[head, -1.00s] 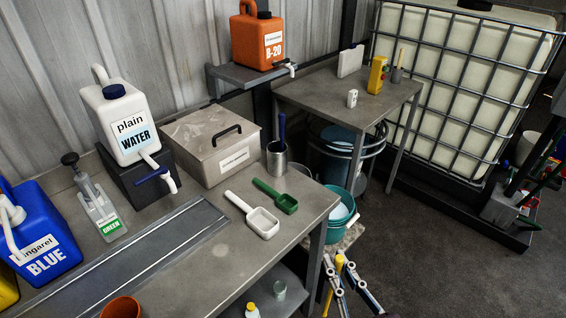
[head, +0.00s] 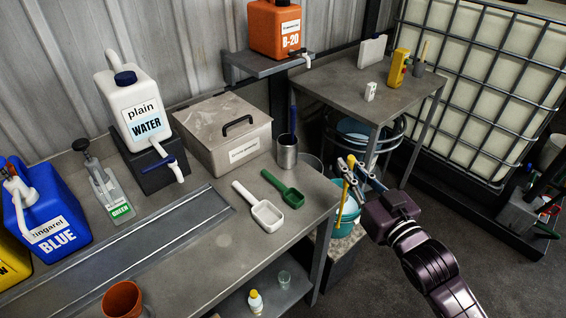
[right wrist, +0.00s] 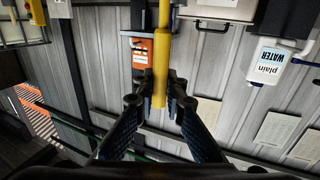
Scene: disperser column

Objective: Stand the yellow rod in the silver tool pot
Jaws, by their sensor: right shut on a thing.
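The yellow rod (head: 346,190) is in my right gripper (head: 352,168), in the air just beyond the bench's right edge. It looks near upright, slightly tilted. In the right wrist view the rod (right wrist: 161,60) runs between the shut fingers (right wrist: 160,90) and out at the top of the picture. The silver tool pot (head: 287,153) stands upright at the bench's back right corner, to the left of the gripper and apart from it. A blue-handled tool (head: 293,120) stands in the pot. The pot's inside is hidden. My left gripper is not in view.
A grey lidded box (head: 222,140) stands left of the pot. A green scoop (head: 284,190) and a white scoop (head: 262,212) lie in front of it. A teal bucket (head: 348,217) is below the gripper. A side table (head: 350,85) stands behind.

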